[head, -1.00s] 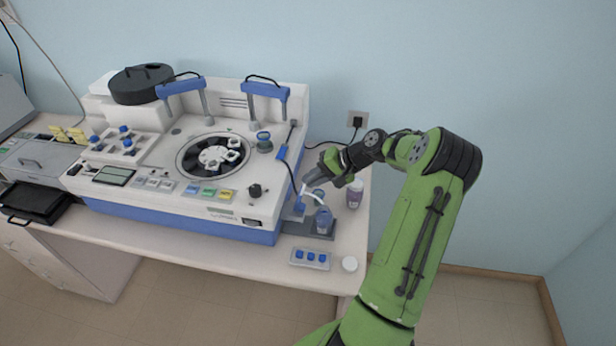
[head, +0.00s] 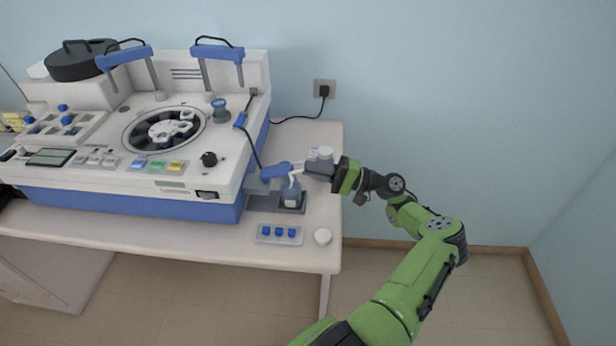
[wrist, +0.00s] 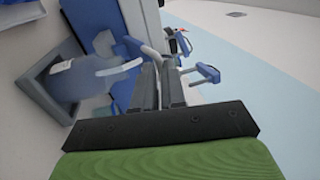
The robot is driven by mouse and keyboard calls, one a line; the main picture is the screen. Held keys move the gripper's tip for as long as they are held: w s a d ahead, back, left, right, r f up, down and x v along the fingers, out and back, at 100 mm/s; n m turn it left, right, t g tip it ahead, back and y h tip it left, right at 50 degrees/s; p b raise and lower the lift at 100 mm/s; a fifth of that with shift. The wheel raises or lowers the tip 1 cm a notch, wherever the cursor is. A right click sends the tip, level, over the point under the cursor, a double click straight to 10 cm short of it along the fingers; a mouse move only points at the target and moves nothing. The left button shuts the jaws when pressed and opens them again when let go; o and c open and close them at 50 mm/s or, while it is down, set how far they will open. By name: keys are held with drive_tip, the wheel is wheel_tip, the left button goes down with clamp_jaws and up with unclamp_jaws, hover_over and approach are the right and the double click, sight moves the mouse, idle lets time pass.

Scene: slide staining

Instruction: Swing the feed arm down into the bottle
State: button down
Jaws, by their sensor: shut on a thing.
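The blue feed arm (head: 276,171) with its curved white tube (head: 294,173) reaches out from the machine's right side. The bottle (head: 291,194) stands upright in a grey tray below it. My gripper (head: 305,168) comes from the right and is shut on the feed arm. In the wrist view its dark fingers (wrist: 158,75) close around a pale curved part of it; their grip is partly hidden.
The white and blue staining machine (head: 150,165) fills the left. A tray with blue caps (head: 279,234) and a round white lid (head: 322,237) lie in front. The grey tray (head: 262,200) holds the bottle.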

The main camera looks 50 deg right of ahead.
drive_tip(key=shift+t+y, duration=0.3)
drive_tip(key=shift+y, duration=0.1)
drive_tip(key=f+b, duration=0.1)
drive_tip(key=b, duration=0.1)
drive_tip(key=f+b, duration=0.3)
drive_tip(key=b, duration=0.1)
drive_tip(key=shift+s+d+f, duration=0.2)
drive_tip(key=shift+s+f, duration=0.2)
drive_tip(key=shift+f, duration=0.1)
drive_tip(key=shift+a, duration=0.1)
drive_tip(key=c, duration=1.2)
unclamp_jaws()
drive_tip(key=shift+w+a, duration=0.1)
drive_tip(key=shift+w, duration=0.15)
